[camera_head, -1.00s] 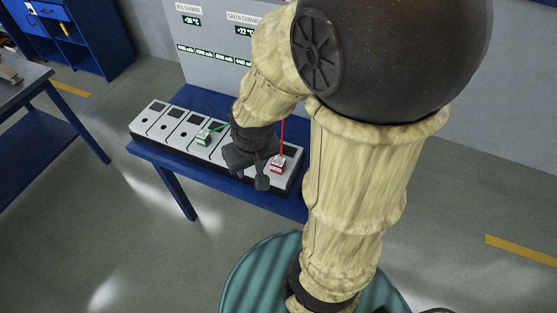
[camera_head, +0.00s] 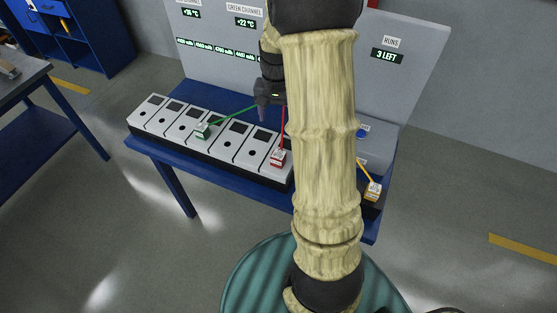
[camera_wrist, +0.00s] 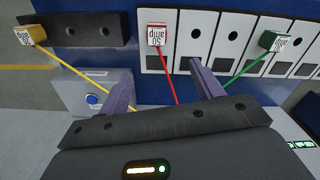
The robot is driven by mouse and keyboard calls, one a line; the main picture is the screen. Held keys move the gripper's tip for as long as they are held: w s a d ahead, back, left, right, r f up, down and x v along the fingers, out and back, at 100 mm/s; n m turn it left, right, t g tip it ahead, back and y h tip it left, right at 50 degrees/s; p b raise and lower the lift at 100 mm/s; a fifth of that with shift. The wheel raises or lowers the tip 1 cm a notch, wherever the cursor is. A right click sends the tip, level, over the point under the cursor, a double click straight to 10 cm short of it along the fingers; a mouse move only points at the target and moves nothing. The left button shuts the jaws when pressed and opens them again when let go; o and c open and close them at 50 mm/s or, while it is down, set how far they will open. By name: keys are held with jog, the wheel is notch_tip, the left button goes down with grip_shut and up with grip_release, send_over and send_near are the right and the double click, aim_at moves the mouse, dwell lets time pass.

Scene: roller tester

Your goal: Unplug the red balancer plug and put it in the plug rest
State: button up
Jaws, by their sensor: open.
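The red plug (camera_head: 278,157), marked "50 amp", sits on the module at the right end of the white row; its red cord runs back toward the panel. It also shows at the top of the wrist view (camera_wrist: 156,36). My gripper (camera_head: 264,107) is raised behind and above the row. In the wrist view its two fingers (camera_wrist: 163,88) are apart with nothing gripped; the red cord passes between them. A dark block (camera_wrist: 113,30) with two visible empty holes, apparently the plug rest, holds a yellow plug (camera_wrist: 30,36) at its end. My arm hides most of this block in the head view.
A green plug (camera_head: 202,131) sits on another module, its cord running past my gripper. A blue button (camera_wrist: 92,99) is on a grey box beside the row. A grey display panel (camera_head: 412,60) stands behind the blue table (camera_head: 160,153).

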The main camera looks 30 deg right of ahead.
jog(key=shift+r, duration=0.1)
jog(key=p, duration=0.3)
send_near(279, 154)
jog(key=f, duration=0.5)
jog(key=shift+w+a+f, duration=0.1)
jog(key=shift+w, duration=0.25)
jog(key=shift+s+f, duration=0.2)
jog(key=shift+f, duration=0.35)
jog(key=shift+s+f+p, duration=0.1)
jog(key=shift+f+p, duration=0.8)
jog(key=shift+f, duration=1.15)
